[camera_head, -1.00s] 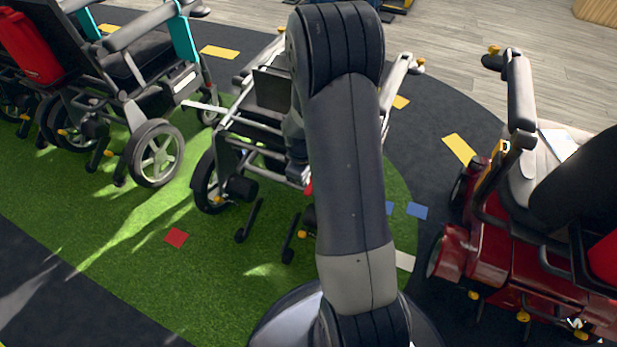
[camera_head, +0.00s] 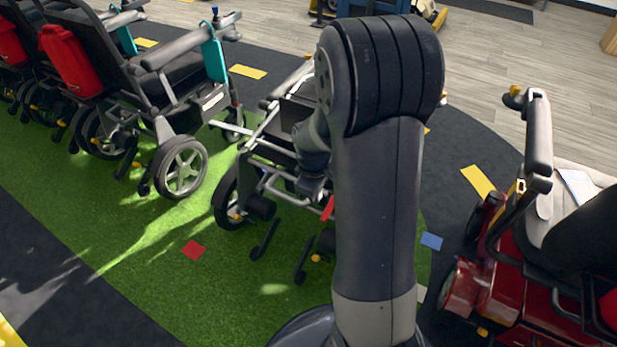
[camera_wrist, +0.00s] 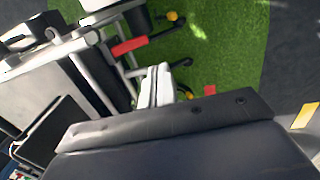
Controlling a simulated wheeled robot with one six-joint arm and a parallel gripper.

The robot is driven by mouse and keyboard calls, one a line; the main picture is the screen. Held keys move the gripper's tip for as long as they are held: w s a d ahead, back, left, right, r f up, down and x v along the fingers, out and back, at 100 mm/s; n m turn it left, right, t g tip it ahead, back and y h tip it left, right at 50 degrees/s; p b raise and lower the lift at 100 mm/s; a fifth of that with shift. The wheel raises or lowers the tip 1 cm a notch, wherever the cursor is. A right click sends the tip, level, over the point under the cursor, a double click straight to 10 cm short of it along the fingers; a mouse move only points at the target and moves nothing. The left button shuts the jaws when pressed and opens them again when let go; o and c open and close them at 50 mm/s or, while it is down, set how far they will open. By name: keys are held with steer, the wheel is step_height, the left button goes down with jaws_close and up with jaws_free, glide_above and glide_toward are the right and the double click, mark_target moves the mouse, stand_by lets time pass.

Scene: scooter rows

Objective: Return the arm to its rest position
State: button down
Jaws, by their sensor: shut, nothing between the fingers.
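My arm stands upright in the middle of the head view, its bulky elbow at the top and the forearm folded behind it. My gripper's pale fingers (camera_wrist: 160,86) show in the wrist view past the dark wrist housing. They are together, with nothing held. In the head view the fingers are hidden behind my arm. A grey-framed wheelchair (camera_head: 275,150) stands behind the arm, partly covered by it. Its frame also shows at the left of the wrist view (camera_wrist: 95,75), with a red part (camera_wrist: 129,46). I cannot tell whether my wrist touches it.
Wheelchairs with red bags (camera_head: 72,62) stand in a row at the left. A red scooter (camera_head: 510,275) stands close at the right. Green turf (camera_head: 150,260) with a red square (camera_head: 193,250) lies open at the front left. Wooden floor (camera_head: 490,60) is at the back.

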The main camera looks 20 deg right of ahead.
steer(key=b, duration=0.6)
glide_above(328, 212)
steer(key=s+a, duration=0.2)
step_height(328, 212, down, 12)
steer(key=shift+w+a+f, duration=0.1)
steer(key=shift+a, duration=0.05)
steer(key=shift+w+d+r+p, duration=0.25)
steer(key=shift+r+p, duration=0.25)
steer(key=shift+p, duration=0.05)
steer(key=shift+w+d+r+g+y, duration=0.15)
steer(key=shift+w+d+g+y, duration=0.1)
steer(key=shift+d+g+y, duration=0.4)
steer(key=shift+w+d+r+g+y+p, duration=0.15)
steer(key=shift+w+r+g+y+p, duration=0.15)
steer(key=shift+y, duration=0.2)
steer(key=shift+w+d+r+g+y+p, duration=0.1)
steer(key=shift+w+g+y, duration=0.05)
steer(key=shift+g+y, duration=0.25)
steer(key=shift+w+r, duration=0.1)
steer(key=shift+r, duration=0.55)
